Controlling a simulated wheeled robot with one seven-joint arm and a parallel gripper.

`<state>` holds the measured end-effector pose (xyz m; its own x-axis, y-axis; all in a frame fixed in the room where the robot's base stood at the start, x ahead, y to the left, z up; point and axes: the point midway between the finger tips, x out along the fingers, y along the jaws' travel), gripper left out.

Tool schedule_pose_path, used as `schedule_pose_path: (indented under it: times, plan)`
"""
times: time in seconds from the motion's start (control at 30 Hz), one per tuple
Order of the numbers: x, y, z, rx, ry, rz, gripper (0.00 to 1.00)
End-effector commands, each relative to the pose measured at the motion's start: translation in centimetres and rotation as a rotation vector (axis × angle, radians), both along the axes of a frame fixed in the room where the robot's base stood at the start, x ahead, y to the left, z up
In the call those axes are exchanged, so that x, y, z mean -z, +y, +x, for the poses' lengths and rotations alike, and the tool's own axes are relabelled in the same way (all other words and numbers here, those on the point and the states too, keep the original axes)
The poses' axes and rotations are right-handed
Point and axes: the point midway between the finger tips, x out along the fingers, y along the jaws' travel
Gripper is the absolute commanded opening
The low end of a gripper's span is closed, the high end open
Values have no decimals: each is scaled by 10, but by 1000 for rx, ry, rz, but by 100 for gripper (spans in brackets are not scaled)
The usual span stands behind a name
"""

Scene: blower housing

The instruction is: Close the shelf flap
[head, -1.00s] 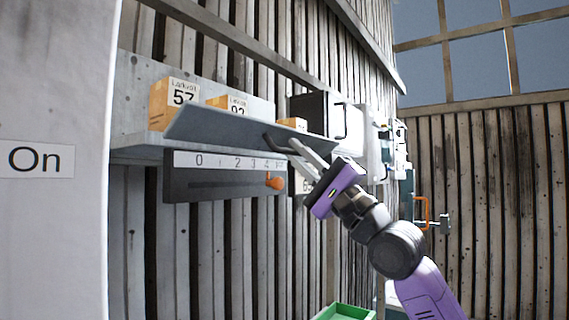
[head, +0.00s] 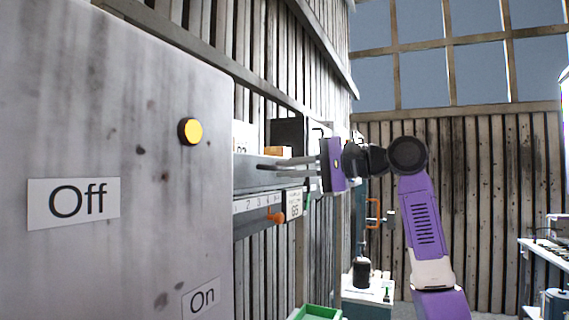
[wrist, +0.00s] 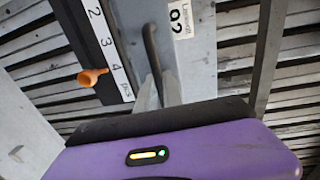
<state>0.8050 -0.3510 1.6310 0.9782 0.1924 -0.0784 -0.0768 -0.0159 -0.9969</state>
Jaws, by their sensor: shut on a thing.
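The shelf flap (head: 245,174) is a grey panel with a dark bar handle, seen almost edge-on beside the large grey cabinet, which hides its left part. My gripper (head: 292,170) is shut on the flap's handle, with the purple hand to the right of it. In the wrist view the dark handle (wrist: 150,42) runs down to my fingers (wrist: 158,92), against the grey flap (wrist: 190,62). The flap stands out from the shelf and is not upright; its exact angle is hard to tell.
A numbered scale with an orange knob (head: 277,216) is below the flap. The grey cabinet (head: 150,110), with a yellow button and Off and On labels, fills the left. A small orange box (head: 277,151) is behind the flap. A green bin (head: 317,312) is below.

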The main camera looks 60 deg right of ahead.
Motion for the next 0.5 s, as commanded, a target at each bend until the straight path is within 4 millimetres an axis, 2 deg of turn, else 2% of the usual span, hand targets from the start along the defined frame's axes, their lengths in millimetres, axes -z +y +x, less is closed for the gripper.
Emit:
schedule_pose_path:
  times: [0.2, 0.5]
  plan:
    - [-4, 0, 4, 3, 91, -17, 0]
    - [-4, 0, 6, 2, 132, -23, 0]
